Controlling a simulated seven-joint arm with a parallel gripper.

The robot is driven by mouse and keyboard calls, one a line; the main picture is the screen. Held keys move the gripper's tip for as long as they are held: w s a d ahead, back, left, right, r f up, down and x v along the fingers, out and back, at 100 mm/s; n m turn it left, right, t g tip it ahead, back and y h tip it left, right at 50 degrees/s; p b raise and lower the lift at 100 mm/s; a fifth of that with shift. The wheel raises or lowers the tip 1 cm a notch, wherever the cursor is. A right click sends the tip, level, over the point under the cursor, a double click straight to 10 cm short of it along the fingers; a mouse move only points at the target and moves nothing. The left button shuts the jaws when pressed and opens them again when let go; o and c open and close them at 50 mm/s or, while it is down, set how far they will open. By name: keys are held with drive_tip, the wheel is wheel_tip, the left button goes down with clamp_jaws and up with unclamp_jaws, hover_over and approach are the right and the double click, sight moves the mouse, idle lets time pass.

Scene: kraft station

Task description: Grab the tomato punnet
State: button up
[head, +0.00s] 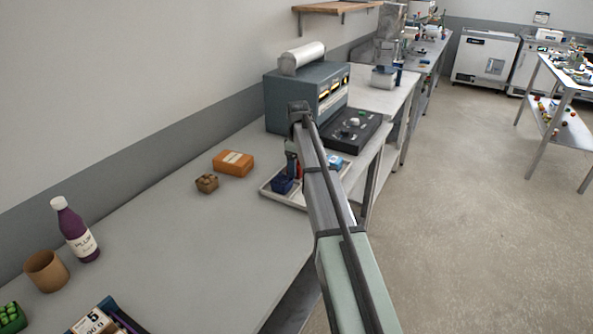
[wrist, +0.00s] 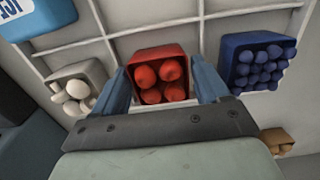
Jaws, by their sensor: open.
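The tomato punnet (wrist: 159,54) is a red tub with several red tomatoes, in the wrist view's upper middle. It sits in a white divided tray (wrist: 205,28). My gripper (wrist: 163,82) is open, one blue finger at each side of the punnet's near part. I cannot tell whether the fingers touch it. In the head view, my arm reaches over the tray (head: 268,190) and hides much of it. A small red patch beside my gripper there may be the punnet.
A blue punnet (wrist: 257,62) stands right of the tomatoes and a pale punnet (wrist: 73,90) stands left. A blue box (wrist: 38,16) is at upper left. An orange box (head: 233,163) and a brown punnet (head: 206,183) stand left of the tray. A grey machine (head: 300,92) stands behind.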

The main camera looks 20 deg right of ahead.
drive_tip(key=shift+f, duration=0.6)
drive_tip(key=c, duration=0.8)
drive_tip(key=shift+o, duration=0.2)
drive_tip(key=shift+r, duration=0.15)
